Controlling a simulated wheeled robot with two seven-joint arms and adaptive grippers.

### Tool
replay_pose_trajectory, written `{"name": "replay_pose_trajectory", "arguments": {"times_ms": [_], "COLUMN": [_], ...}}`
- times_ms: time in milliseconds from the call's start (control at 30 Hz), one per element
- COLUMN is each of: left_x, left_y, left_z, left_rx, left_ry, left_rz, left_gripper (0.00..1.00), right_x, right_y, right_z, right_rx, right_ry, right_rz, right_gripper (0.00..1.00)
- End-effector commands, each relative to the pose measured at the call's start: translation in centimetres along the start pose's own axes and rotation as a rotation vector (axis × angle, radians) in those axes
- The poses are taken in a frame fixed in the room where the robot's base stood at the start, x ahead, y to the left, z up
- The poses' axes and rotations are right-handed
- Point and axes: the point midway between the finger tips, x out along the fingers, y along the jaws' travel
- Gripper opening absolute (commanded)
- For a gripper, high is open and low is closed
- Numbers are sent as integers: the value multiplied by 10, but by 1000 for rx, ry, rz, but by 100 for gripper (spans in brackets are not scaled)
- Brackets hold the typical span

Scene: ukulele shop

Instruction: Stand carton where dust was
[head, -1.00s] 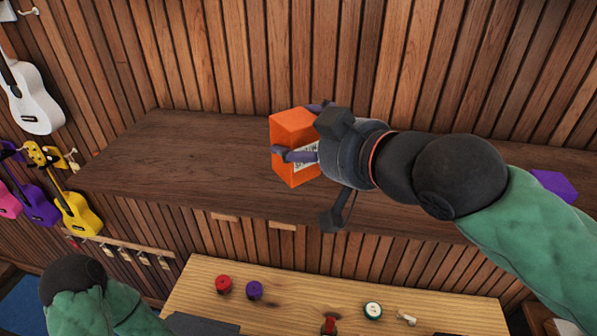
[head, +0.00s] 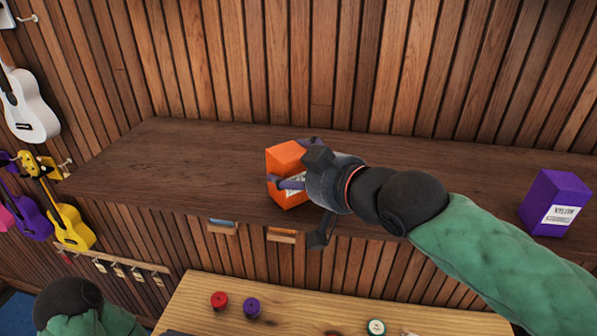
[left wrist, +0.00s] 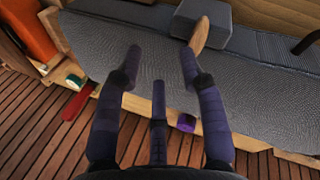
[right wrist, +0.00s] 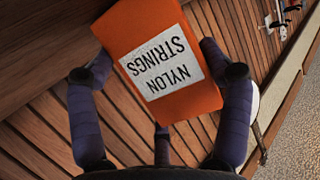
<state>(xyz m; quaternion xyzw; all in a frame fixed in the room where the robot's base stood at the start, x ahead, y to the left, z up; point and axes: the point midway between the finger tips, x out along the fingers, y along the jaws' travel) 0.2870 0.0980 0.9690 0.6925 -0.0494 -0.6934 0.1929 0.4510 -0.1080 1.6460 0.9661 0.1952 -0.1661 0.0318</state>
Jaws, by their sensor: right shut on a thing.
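The orange carton (head: 287,158) has a white label reading "NYLON STRINGS" in the right wrist view (right wrist: 160,60). My right gripper (head: 290,167) is shut on it, with fingers on both sides. The carton is at the middle of the dark wooden shelf (head: 180,165), slightly tilted in the head view. I cannot tell whether its base touches the shelf. No dust shows on the visible shelf top; the part behind the carton and my right arm is hidden. My left gripper (left wrist: 161,55) is open and empty over a grey surface.
A purple carton (head: 556,198) stands at the shelf's right. The shelf is bare left of the orange carton. Below is a light wooden bench (head: 300,310) with a red spool (head: 219,300) and a purple spool (head: 252,307). Ukuleles hang at the left, including a yellow one (head: 72,225).

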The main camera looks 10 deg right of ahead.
Motion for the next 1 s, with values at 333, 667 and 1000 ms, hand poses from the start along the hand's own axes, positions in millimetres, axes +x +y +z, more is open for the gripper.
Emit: {"name": "replay_pose_trajectory", "arguments": {"times_ms": [333,667,1000], "left_x": [3,3,1], "left_y": [-1,-1,0], "left_z": [0,0,0], "left_rx": [0,0,0], "left_ry": [0,0,0], "left_rz": [0,0,0], "left_gripper": [40,40,40], "right_x": [1,1,-29], "right_y": [0,0,0], "right_z": [2,2,-1], "right_rx": [0,0,1], "right_ry": [-1,-1,4], "right_rz": [0,0,-1], "right_gripper": [100,100,100]}}
